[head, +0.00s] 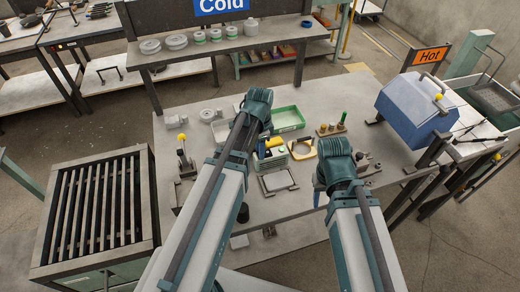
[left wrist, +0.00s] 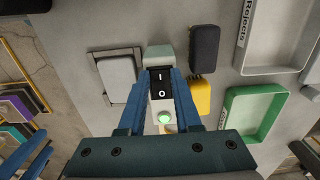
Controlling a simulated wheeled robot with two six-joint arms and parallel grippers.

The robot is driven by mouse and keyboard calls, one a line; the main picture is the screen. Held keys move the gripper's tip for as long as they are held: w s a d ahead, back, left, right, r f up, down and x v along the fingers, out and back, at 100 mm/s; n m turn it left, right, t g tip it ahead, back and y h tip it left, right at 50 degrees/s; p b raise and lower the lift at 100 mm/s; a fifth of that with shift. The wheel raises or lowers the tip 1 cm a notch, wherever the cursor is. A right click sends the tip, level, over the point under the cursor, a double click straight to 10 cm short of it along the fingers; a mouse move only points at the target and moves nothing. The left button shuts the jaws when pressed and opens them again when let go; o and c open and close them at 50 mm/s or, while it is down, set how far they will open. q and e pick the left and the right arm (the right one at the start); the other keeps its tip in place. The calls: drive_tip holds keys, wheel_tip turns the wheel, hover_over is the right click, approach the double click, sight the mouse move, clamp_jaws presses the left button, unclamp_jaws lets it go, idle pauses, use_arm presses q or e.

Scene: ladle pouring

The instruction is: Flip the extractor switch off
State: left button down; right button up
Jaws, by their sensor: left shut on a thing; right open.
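The extractor switch (left wrist: 161,90) is a black rocker marked I and O on a pale box, with a glowing green lamp (left wrist: 164,118) below the O in the left wrist view. I cannot tell which side of the rocker is pressed in. My left gripper (left wrist: 160,75) is shut on the switch, one blue finger along each side of it. In the head view my left gripper (head: 262,150) is mostly behind my own arm, and I cannot make out the switch there. My right gripper (head: 317,188) is open, mostly hidden under its arm near the table's front.
A grey pad in a shallow tray (left wrist: 117,80) lies beside the switch. A black block (left wrist: 204,48) and a yellow item (left wrist: 201,96) are close on the other side. A green tray (head: 287,118) stands behind; a blue box (head: 415,108) stands at the right.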

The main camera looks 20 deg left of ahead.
use_arm(q)
drive_tip(key=shift+w+d+g+y, duration=0.3)
drive_tip(key=shift+d+g+y, duration=0.1)
drive_tip(key=shift+y, duration=0.3)
drive_tip(key=shift+g+y, duration=0.3)
drive_tip(key=shift+s+r, duration=0.1)
drive_tip(key=shift+r, duration=0.05)
drive_tip(key=c, duration=0.6)
unclamp_jaws()
drive_tip(key=shift+r, duration=0.1)
